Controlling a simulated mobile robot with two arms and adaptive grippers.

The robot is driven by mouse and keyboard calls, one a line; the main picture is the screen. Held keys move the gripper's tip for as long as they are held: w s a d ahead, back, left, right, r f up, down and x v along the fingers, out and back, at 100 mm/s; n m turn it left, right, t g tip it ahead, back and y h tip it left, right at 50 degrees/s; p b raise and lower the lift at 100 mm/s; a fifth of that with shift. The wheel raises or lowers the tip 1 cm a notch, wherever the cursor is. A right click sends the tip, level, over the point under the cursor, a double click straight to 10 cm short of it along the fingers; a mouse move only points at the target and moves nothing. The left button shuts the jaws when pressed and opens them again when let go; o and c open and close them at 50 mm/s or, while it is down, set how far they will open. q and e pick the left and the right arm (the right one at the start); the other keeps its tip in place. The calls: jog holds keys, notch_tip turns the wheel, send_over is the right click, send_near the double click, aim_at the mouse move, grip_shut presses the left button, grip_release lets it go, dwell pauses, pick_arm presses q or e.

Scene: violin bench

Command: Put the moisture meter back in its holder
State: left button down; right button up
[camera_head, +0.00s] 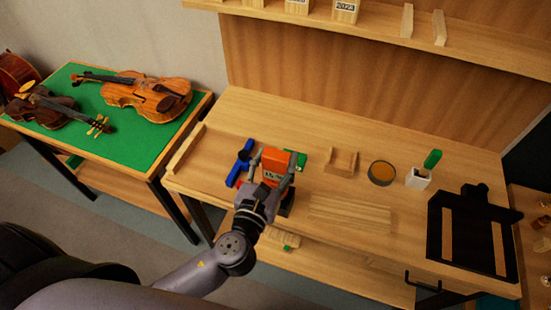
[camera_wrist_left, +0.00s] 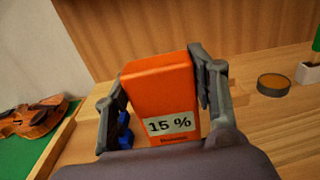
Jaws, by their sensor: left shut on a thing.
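The moisture meter (camera_head: 275,162) is an orange box with a light display. In the left wrist view the meter (camera_wrist_left: 160,88) reads "15 %" and sits upright, slightly tilted, between the fingers. My left gripper (camera_head: 270,170) is shut on its two sides, above the left part of the bench. A small wooden holder-like block (camera_head: 341,161) stands to the right of the meter, apart from it; I cannot tell for sure that it is the meter's holder. My right gripper is not in view.
A blue tool (camera_head: 238,168) and a green item (camera_head: 299,158) lie close to the gripper. A round amber tin (camera_head: 381,173), a white cup (camera_head: 418,178) and a black frame (camera_head: 470,235) are to the right. Violins (camera_head: 150,94) lie on a green-topped table at left.

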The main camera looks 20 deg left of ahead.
aim_at(274, 177)
pick_arm(q)
jog(key=shift+f, duration=0.2)
jog(key=shift+f+b, duration=0.55)
jog(key=shift+b, duration=0.1)
jog(key=shift+f+b, duration=1.4)
jog(key=shift+f, duration=0.3)
jog(key=c, duration=0.6)
grip_release()
jog(key=s, duration=1.2)
jog(key=shift+a, duration=0.1)
